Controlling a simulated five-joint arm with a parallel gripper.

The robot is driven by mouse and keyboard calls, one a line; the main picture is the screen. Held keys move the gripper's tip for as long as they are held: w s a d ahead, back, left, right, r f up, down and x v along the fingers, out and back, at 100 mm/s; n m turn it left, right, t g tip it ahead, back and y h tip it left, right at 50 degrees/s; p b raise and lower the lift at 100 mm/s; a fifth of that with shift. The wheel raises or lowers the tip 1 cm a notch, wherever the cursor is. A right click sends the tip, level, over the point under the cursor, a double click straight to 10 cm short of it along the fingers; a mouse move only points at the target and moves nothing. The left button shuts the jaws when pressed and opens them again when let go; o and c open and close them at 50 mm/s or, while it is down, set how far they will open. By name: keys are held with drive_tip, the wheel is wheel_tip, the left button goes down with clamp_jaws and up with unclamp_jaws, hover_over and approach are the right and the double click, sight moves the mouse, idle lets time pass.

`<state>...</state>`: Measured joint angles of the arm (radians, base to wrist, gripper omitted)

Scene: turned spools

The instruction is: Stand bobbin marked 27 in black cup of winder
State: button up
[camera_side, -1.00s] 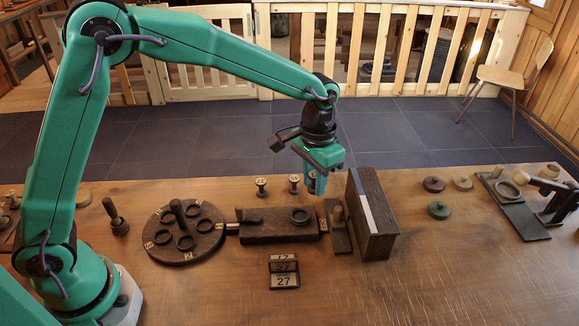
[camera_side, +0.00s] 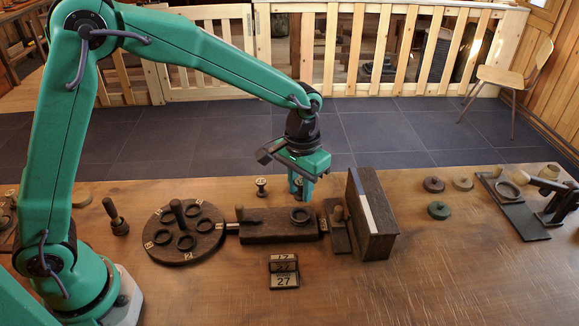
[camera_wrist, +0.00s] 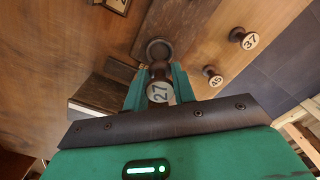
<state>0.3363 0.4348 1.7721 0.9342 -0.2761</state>
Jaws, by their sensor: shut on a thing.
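The bobbin marked 27 (camera_wrist: 160,91) is held between the fingers of my gripper (camera_wrist: 159,76), its pale numbered end facing the wrist camera. In the side view my gripper (camera_side: 302,192) is just behind the winder block (camera_side: 265,232). The black cup (camera_side: 301,215) is a dark ring on the right part of that block, in front of the gripper. In the wrist view the cup (camera_wrist: 158,48) shows just past the bobbin. The bobbin appears above and apart from the cup. How far above is hard to judge.
Bobbins marked 37 (camera_wrist: 250,40) and 45 (camera_wrist: 215,80) stand behind the winder. A round holder with rings (camera_side: 185,245) is left, an upright dark box (camera_side: 375,215) right. A number stand reading 27 (camera_side: 285,280) is in front. The front right table is clear.

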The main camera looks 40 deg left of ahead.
drive_tip(key=shift+f, duration=2.35)
drive_tip(key=shift+f, duration=0.65)
idle(1.3)
drive_tip(key=o, duration=1)
drive_tip(key=shift+r, duration=0.2)
drive_tip(key=shift+r, duration=4.15)
